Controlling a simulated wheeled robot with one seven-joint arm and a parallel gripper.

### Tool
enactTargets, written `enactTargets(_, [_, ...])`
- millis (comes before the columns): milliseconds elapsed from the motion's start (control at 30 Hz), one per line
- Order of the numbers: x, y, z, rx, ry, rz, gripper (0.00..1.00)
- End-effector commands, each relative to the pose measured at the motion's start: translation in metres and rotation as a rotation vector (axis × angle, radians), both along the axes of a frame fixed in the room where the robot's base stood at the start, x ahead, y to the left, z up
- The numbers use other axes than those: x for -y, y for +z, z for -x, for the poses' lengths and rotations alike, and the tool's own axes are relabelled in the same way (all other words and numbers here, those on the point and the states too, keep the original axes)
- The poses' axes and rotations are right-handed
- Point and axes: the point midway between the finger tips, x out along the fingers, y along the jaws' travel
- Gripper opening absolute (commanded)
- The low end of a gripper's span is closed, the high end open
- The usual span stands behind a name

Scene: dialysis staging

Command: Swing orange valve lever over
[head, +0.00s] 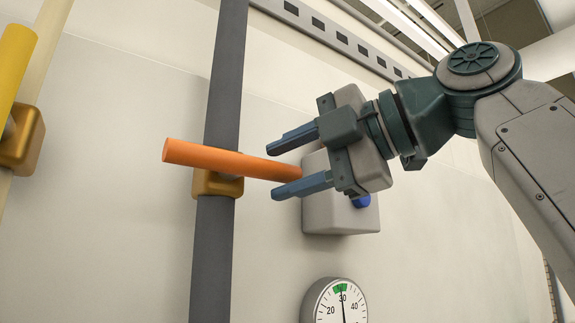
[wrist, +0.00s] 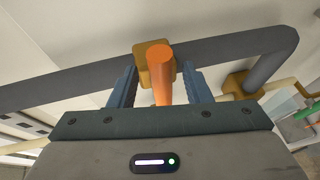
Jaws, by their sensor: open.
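The orange valve lever (head: 220,157) is a round bar on a brass-coloured valve body (head: 217,183), set on a dark grey vertical pipe (head: 226,90). In the head view it lies nearly level across the pipe, its right end reaching between my gripper's fingers. My gripper (head: 283,166) is open, with one finger above the lever and one below. In the wrist view the lever (wrist: 161,70) stands between the two fingers (wrist: 160,88), with the valve body (wrist: 147,58) behind it. I cannot tell whether either finger touches the lever. My gripper hides the lever's near end in the wrist view.
A yellow lever (head: 14,62) on another brass valve body (head: 22,140) is at the far left. A grey wall box (head: 325,215) with a blue knob (head: 361,201) is behind my gripper. A round gauge (head: 335,305) is below it. The wall between the pipes is bare.

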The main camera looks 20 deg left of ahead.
Motion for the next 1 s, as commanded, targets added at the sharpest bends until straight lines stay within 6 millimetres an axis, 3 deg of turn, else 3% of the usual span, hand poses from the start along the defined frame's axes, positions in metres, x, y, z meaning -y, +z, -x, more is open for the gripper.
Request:
enactTargets(500, [0.057,0.012,0.012,0.002,-0.004,-0.001,0.44])
enactTargets(1000, [0.067,0.013,0.016,0.002,-0.001,0.001,0.44])
